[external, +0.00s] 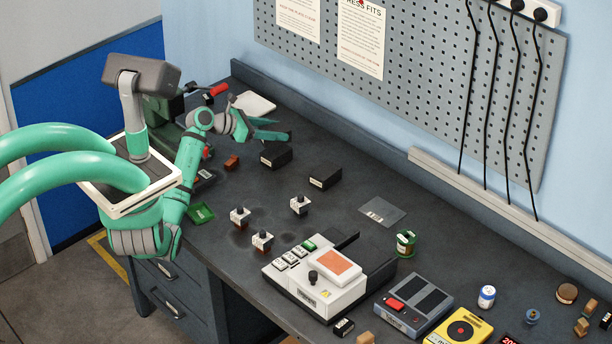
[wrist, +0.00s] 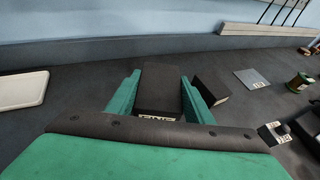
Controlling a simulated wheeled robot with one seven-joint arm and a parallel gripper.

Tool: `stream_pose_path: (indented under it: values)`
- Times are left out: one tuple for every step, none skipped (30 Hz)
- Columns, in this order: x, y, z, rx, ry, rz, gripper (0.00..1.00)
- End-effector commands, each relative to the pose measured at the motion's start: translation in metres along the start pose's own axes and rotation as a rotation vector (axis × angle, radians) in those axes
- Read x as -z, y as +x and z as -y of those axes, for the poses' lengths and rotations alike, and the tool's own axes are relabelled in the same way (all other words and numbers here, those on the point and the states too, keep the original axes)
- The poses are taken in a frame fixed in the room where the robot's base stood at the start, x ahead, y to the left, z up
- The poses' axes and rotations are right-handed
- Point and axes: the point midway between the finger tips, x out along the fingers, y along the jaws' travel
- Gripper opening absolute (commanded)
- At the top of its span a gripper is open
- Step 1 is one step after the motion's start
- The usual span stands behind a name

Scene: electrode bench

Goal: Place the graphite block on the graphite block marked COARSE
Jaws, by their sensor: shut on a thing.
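My gripper (wrist: 157,88) is shut on a dark graphite block (wrist: 158,85) in the wrist view. The block lies between the two green fingers, with a white label, seemingly FINE, partly hidden at its near end. In the external view my gripper (external: 268,129) is over the back of the bench, where the held block is hard to make out. Two dark blocks with small white labels show on the bench there: one (external: 276,157) just below the fingers in the picture, another (external: 325,177) further right. Their labels are too small to read. One dark block (wrist: 210,88) shows beyond the right finger in the wrist view.
A white tray (external: 255,103) lies behind my gripper. A clear plate (external: 382,212), green spool (external: 405,243) and white device (external: 316,281) stand to the right. Several small black-and-white knobs (external: 300,204) stand in front of the blocks. The bench between the right-hand block and the plate is clear.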

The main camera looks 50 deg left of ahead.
Motion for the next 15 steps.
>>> stream_pose_path:
  values:
    - [0.0, 0.001, -0.001, 0.0, 0.001, 0.001, 0.11]
    - [0.001, 0.002, -0.002, 0.0, 0.002, 0.001, 0.11]
    - [0.002, 0.003, -0.003, 0.0, 0.001, 0.001, 0.11]
    - [0.003, 0.005, -0.003, 0.0, 0.001, 0.0, 0.11]
    - [0.005, 0.006, -0.004, -0.001, 0.001, 0.0, 0.11]
    - [0.007, 0.009, -0.006, -0.002, 0.0, 0.0, 0.11]
    - [0.011, 0.01, -0.006, -0.002, -0.001, 0.0, 0.11]
    - [0.016, 0.011, -0.006, -0.002, -0.001, -0.001, 0.11]
    - [0.021, 0.013, -0.006, -0.001, -0.001, -0.001, 0.11]
    - [0.024, 0.015, -0.006, -0.002, 0.0, 0.0, 0.11]
    - [0.028, 0.016, -0.006, -0.002, 0.0, 0.0, 0.11]
    - [0.031, 0.017, -0.006, -0.002, 0.0, 0.0, 0.11]
    - [0.032, 0.018, -0.006, -0.002, 0.0, 0.0, 0.11]
    - [0.033, 0.019, -0.006, -0.002, 0.001, 0.001, 0.11]
    - [0.033, 0.019, -0.006, -0.002, 0.002, 0.002, 0.11]
